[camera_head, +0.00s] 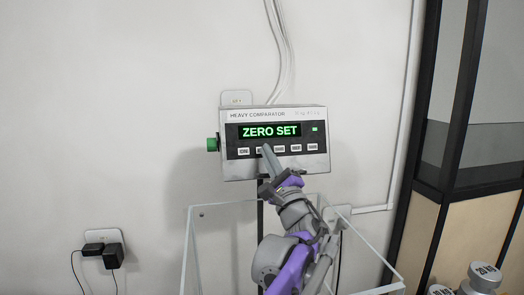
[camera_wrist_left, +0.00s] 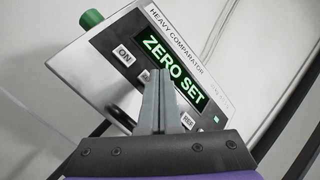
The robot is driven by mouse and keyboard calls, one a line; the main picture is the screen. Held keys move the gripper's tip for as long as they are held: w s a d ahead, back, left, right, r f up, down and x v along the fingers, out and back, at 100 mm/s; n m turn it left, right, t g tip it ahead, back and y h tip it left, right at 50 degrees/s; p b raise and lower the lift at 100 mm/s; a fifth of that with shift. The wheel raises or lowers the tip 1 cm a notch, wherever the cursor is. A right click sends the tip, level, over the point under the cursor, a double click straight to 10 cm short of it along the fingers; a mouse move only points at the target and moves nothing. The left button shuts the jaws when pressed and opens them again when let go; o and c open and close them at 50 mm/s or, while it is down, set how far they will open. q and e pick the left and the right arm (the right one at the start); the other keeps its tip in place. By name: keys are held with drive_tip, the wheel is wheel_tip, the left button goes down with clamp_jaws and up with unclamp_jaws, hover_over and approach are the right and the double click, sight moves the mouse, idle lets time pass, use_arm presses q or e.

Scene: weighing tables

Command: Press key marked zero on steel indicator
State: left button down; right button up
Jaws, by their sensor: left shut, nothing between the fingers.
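The steel indicator (camera_head: 240,170) is mounted upright in front of the wall, with a row of white keys under its display. Its green display (camera_head: 271,131) reads "ZERO SET"; the same text shows in the left wrist view (camera_wrist_left: 174,68). My left gripper (camera_head: 268,152) is shut and empty, its tips at the second key from the left. That key (camera_head: 260,150) is partly covered by the fingertips, so its marking is hard to read and contact cannot be told. In the left wrist view the shut fingers (camera_wrist_left: 158,92) overlap the key row, right of the "ON" key (camera_wrist_left: 124,56).
A green knob (camera_head: 212,144) sticks out of the indicator's left side. A clear-walled enclosure (camera_head: 188,240) stands below it. A dark-framed cabinet (camera_head: 452,110) and steel 20 kg weights (camera_head: 484,279) are at the right. The left wall is clear apart from plugs (camera_head: 112,256).

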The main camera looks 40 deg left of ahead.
use_arm(q)
drive_tip(key=s+d, duration=0.1)
drive_tip(key=d, duration=0.1)
drive_tip(key=s+d+r+p, duration=0.1)
drive_tip(key=s, duration=0.1)
drive_tip(key=shift+d+r, duration=0.2)
drive_tip(key=shift+d, duration=0.15)
use_arm(e)
drive_tip(key=shift+w+r, duration=0.5)
drive_tip(key=shift+r, duration=0.3)
use_arm(q)
drive_tip(key=shift+f, duration=0.1)
use_arm(e)
drive_tip(key=shift+s, duration=0.1)
